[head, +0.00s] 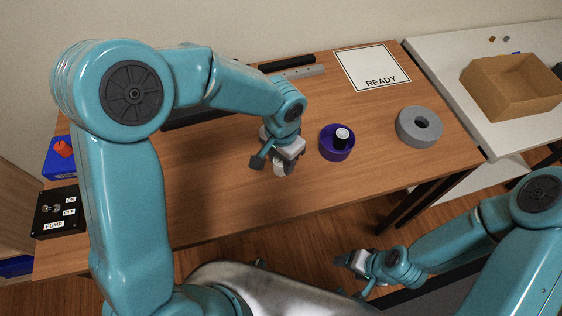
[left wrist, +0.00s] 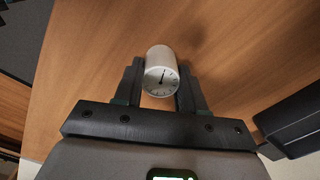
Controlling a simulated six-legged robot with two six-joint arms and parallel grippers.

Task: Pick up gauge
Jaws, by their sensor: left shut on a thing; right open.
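In the head view the gauge (head: 280,169) shows as a white piece under my left gripper (head: 273,164), over the wooden table (head: 370,185). I cannot tell whether it touches the table. My right gripper (head: 352,275) is open and empty, low in front of the table.
A READY sheet (head: 372,68) lies behind. A pump switch box (head: 57,212) is at left. A cardboard box (head: 512,88) stands on the white table.

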